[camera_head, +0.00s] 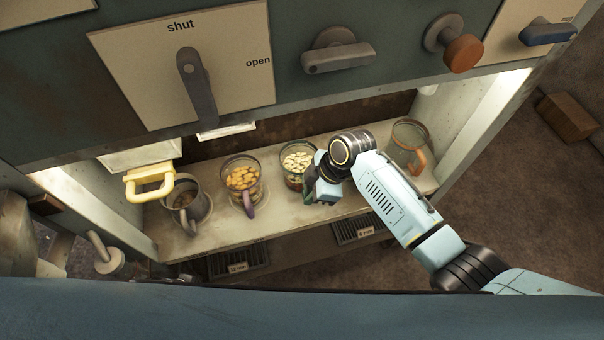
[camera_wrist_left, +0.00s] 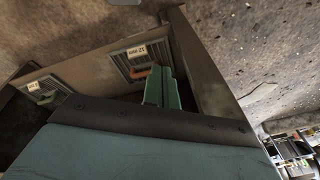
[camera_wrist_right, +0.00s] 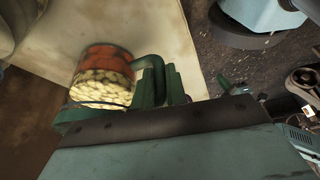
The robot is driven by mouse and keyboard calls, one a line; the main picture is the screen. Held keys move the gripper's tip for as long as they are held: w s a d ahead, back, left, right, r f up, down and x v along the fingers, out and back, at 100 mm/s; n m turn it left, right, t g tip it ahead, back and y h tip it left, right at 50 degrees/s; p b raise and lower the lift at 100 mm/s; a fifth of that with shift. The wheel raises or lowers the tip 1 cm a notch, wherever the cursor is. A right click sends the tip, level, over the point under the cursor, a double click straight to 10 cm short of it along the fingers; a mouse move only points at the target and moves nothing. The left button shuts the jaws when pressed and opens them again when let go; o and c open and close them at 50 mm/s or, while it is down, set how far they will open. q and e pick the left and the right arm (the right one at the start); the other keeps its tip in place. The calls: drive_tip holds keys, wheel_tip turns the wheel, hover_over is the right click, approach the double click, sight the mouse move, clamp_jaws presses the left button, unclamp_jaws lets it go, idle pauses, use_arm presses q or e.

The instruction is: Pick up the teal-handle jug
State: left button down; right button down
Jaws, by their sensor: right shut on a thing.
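The teal-handle jug (camera_head: 298,158) is clear-walled, with pale beans above an orange-red layer. It is in line with the other jugs over the shelf; I cannot tell whether its base touches. My right gripper (camera_head: 312,193) is at its front right side. In the right wrist view the jug (camera_wrist_right: 104,76) shows its teal handle (camera_wrist_right: 150,66) between the green fingers (camera_wrist_right: 163,86), which are shut on it. My left gripper (camera_wrist_left: 164,88) shows only in the left wrist view, its two green fingers together and empty, below the shelf by a labelled drawer.
On the shelf (camera_head: 230,220) stand a grey jug (camera_head: 186,203), a purple-handle jug (camera_head: 242,176) and an orange-handle jug (camera_head: 408,140). A panel with levers overhangs the shelf. Labelled vented drawers (camera_head: 240,262) lie below.

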drive_tip(key=shift+r, duration=0.1)
